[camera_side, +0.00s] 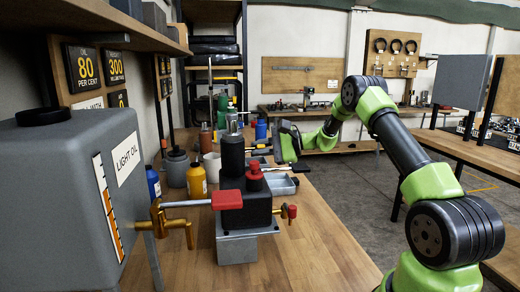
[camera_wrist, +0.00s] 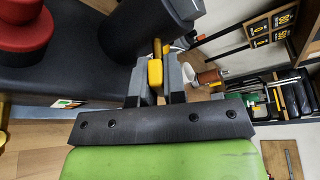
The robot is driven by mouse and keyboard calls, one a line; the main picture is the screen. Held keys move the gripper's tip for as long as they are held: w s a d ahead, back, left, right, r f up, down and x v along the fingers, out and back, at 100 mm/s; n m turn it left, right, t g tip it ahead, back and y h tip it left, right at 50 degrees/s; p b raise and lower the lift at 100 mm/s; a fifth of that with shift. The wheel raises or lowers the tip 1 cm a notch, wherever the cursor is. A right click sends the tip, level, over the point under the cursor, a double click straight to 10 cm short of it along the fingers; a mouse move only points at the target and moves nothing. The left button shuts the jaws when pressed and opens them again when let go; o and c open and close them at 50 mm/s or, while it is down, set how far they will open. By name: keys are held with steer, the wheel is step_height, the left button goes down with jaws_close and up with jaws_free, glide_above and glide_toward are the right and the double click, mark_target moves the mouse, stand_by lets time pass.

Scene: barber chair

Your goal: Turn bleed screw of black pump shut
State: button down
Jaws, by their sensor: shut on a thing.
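The black pump (camera_side: 262,207) stands on a grey block on the wooden bench, with a black cylinder (camera_side: 232,155) and a red knob (camera_side: 254,168) on top. In the wrist view the cylinder (camera_wrist: 130,28) and red knob (camera_wrist: 25,38) are close, at upper left. My gripper (camera_wrist: 157,70) is shut on a small yellow head (camera_wrist: 155,73) with a brass-coloured stem beside the cylinder, which looks like the bleed screw. How far the screw is turned cannot be told. In the side view the fingers and the screw cannot be made out behind the pump.
A yellow bottle (camera_side: 197,181), a blue bottle (camera_side: 153,182) and grey trays (camera_side: 280,184) stand nearby. The bench front is clear.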

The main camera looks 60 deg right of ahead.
steer(key=shift+m, duration=0.3)
steer(key=m+g+y, duration=0.1)
steer(key=m+g, duration=0.1)
steer(key=m, duration=0.1)
steer(key=shift+m, duration=0.4)
steer(key=m+g+y, duration=0.1)
steer(key=m+g, duration=0.1)
steer(key=m, duration=0.1)
steer(key=shift+f+m+g+y, duration=0.1)
steer(key=shift+m+g+y, duration=0.2)
steer(key=shift+m, duration=0.1)
stand_by(0.4)
steer(key=c, duration=1.2)
jaws_free()
steer(key=v, duration=1)
